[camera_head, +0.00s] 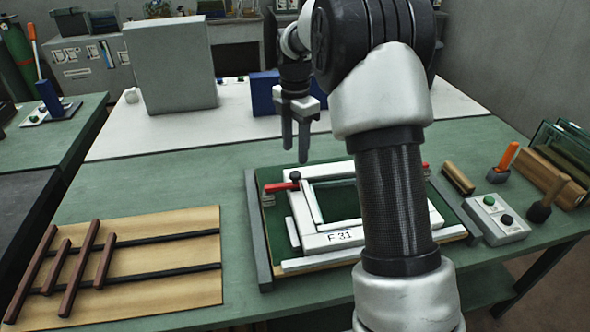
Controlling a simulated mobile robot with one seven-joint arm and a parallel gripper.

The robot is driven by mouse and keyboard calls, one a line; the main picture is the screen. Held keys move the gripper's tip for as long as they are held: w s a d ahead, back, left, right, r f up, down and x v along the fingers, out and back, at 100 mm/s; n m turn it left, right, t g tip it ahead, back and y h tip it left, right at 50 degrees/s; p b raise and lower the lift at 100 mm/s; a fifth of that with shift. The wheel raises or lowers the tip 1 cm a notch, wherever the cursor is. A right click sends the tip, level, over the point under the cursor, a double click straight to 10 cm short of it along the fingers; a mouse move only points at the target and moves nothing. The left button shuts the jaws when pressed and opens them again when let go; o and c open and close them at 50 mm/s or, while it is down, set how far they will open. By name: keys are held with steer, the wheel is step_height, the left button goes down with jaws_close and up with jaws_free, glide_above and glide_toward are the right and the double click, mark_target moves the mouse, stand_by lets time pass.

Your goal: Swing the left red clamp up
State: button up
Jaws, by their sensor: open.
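The left red clamp (280,187) sits at the left edge of the white frame (335,239) marked "F 31". Its red handle lies roughly level and points left, beside a black knob. A second red clamp (426,165) shows at the right, partly hidden by my arm. My gripper (296,150) hangs fingers-down, open and empty, above and behind the left clamp, apart from it. My arm hides part of the frame's right side.
The frame rests in a green fixture with a grey side rail (258,232). A brown board with dark strips (165,290) lies left. A two-button box (495,220), an orange-handled tool (509,157) and a brush (547,200) stand right. A blue block (264,93) is behind my gripper.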

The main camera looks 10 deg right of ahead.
mark_target(295, 173)
step_height(295, 173, down, 8)
steer(key=shift+r, duration=0.15)
jaws_close()
stand_by(0.3)
